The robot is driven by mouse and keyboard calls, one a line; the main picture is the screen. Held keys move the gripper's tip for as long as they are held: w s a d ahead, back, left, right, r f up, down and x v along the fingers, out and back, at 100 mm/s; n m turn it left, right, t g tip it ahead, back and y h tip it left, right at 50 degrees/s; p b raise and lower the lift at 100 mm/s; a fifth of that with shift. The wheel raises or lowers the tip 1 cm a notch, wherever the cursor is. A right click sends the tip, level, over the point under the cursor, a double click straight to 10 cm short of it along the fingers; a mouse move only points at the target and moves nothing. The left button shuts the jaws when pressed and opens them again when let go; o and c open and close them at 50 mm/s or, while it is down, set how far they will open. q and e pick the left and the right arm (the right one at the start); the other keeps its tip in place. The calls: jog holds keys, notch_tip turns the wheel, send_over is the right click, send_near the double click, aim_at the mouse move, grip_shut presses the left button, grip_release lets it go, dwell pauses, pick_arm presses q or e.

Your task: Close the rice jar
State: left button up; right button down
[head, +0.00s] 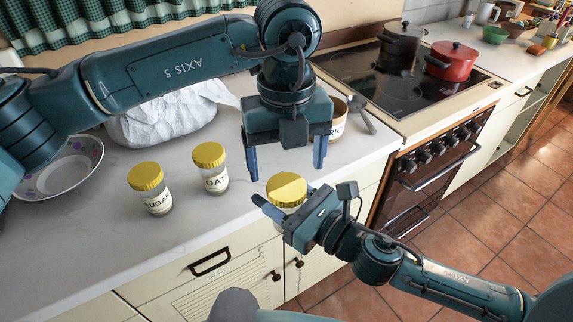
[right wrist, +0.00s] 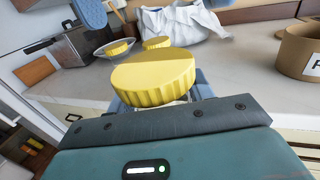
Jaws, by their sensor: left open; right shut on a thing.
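A glass jar with a yellow lid (head: 286,187) is in my right gripper (head: 273,208), which is shut on its body near the counter's front edge. The lid also shows large in the right wrist view (right wrist: 152,78), looking slightly tilted there. The jar's label is hidden, and I cannot tell how tight the lid is. My left gripper (head: 286,163) is open and empty, pointing down above and behind this lid. A tan canister (head: 339,112) whose visible letters read "RIC" stands behind the left gripper, partly hidden. The right wrist view shows it open-topped (right wrist: 300,52).
Yellow-lidded jars marked SUGAR (head: 149,188) and OAT (head: 210,167) stand left on the counter. A bowl (head: 62,170), a white cloth-like bundle (head: 160,122) and a spoon (head: 363,116) lie around. The stove (head: 405,85) is to the right.

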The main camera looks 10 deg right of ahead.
aim_at(287, 186)
pick_arm(q)
jog(key=shift+c, duration=0.3)
jog(key=shift+w+r+n, duration=0.1)
jog(key=shift+r+n, duration=0.2)
jog(key=shift+r, duration=0.05)
notch_tip(287, 186, up, 3)
jog(key=n, duration=0.3)
jog(key=shift+f, duration=0.1)
jog(key=shift+f, duration=4.05)
